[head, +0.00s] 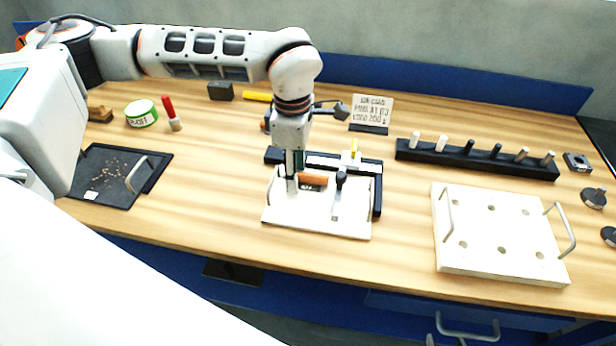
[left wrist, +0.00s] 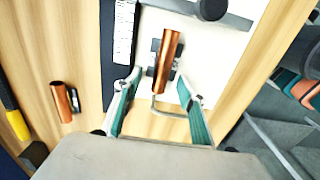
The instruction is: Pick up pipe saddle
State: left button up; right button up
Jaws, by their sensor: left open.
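A copper-coloured, pipe-shaped piece, which I take as the pipe saddle (head: 313,180), lies on a small grey block on the white plate (head: 300,222). In the left wrist view the saddle (left wrist: 166,62) lies lengthwise ahead of the fingertips, roughly between their lines. My left gripper (head: 292,182) points down over the left part of the plate, beside the saddle. In the left wrist view its two teal-padded fingers (left wrist: 158,84) are spread with nothing between the pads; contact cannot be told. My right gripper cannot be made out.
The plate has a wire handle (left wrist: 172,108) near the fingers and a dark knob (head: 341,178). A black rail (head: 376,200) borders it. A white plate with holes (head: 487,262) and a black peg rack (head: 480,160) stand right; a dark tray (head: 110,198) lies left. Bare wood separates them.

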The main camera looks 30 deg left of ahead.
pick_arm(q)
grip_shut()
dwell(1.1)
